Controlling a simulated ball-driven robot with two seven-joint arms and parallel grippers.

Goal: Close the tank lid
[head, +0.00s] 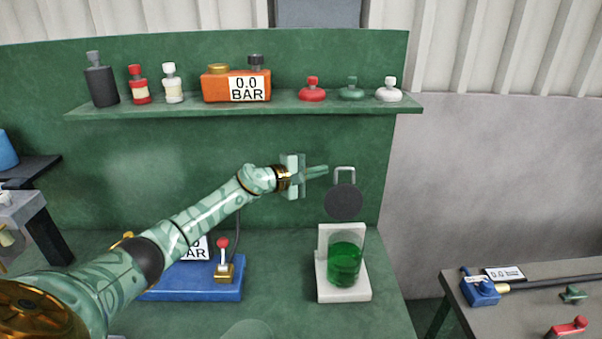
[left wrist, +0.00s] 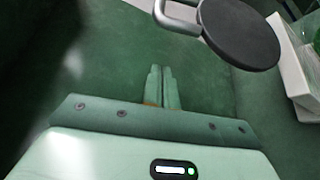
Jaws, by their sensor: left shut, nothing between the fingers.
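The tank (head: 345,264) is a clear cylinder with green liquid, standing on a white base with a white back plate. Its lid (head: 343,202) is a dark round disc with a metal loop handle (head: 345,173), standing raised above the tank, so the tank is open. My left gripper (head: 326,169) is shut and empty, just left of the lid's handle and apart from it in the head view. In the left wrist view the shut fingers (left wrist: 162,76) point toward the handle (left wrist: 176,18), with the lid (left wrist: 238,32) to the upper right. My right gripper is not in view.
A shelf (head: 250,106) above holds bottles, an orange gauge box (head: 236,88) and several knobs. A blue unit (head: 190,290) with a red-topped lever (head: 223,258) sits on the bench left of the tank. A grey table (head: 535,300) with fittings stands at the right.

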